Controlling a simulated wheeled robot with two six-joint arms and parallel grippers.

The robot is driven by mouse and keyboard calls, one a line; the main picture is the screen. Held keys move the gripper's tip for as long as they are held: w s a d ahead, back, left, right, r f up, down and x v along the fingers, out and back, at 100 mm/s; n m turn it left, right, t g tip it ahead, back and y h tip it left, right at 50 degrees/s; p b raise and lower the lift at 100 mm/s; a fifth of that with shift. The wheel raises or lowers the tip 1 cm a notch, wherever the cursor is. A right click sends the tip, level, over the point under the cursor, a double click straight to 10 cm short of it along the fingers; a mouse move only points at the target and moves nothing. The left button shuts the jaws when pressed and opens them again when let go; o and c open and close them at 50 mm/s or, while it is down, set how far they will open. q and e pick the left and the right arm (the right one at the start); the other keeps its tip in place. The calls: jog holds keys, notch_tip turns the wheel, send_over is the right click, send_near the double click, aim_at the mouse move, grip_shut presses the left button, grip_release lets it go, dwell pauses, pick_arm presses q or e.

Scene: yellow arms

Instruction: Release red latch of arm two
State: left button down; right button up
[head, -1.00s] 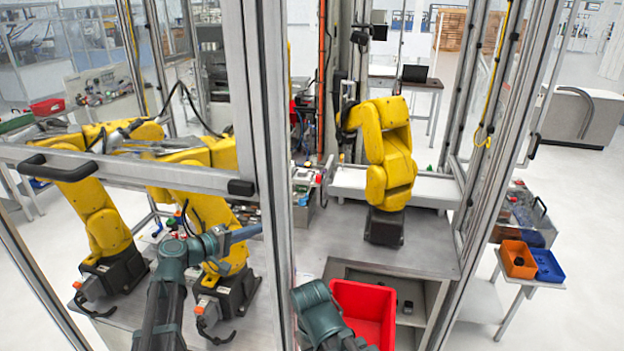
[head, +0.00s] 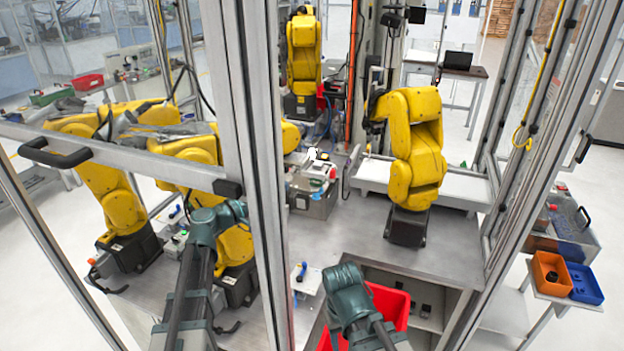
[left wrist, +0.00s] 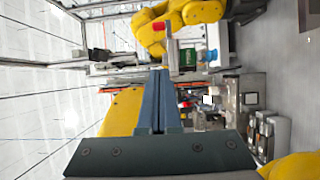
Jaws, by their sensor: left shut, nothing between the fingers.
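Several yellow robot arms stand in the cell: one at the left (head: 120,205), one beside it (head: 235,245), one at the back (head: 303,50) and one at the right (head: 414,165). I cannot tell which is arm two, and I cannot make out a red latch with certainty. A small latch with a blue handle (head: 300,272) stands on a white plate behind the glass-door post. My left gripper's fingers are hidden behind that post in the head view. The left wrist view shows my left gripper (left wrist: 158,75) shut and empty, pointing into the cell.
The metal door post (head: 243,150) and a door handle (head: 60,158) lie close to my left arm. A red bin (head: 388,305) sits by my right arm. A grey box with a red button (head: 315,195) stands mid-cell. The steel table (head: 365,240) has free room.

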pick_arm(q)
jog(key=s+d+x, duration=0.2)
jog(key=x, duration=1)
jog(key=shift+w+d, duration=0.2)
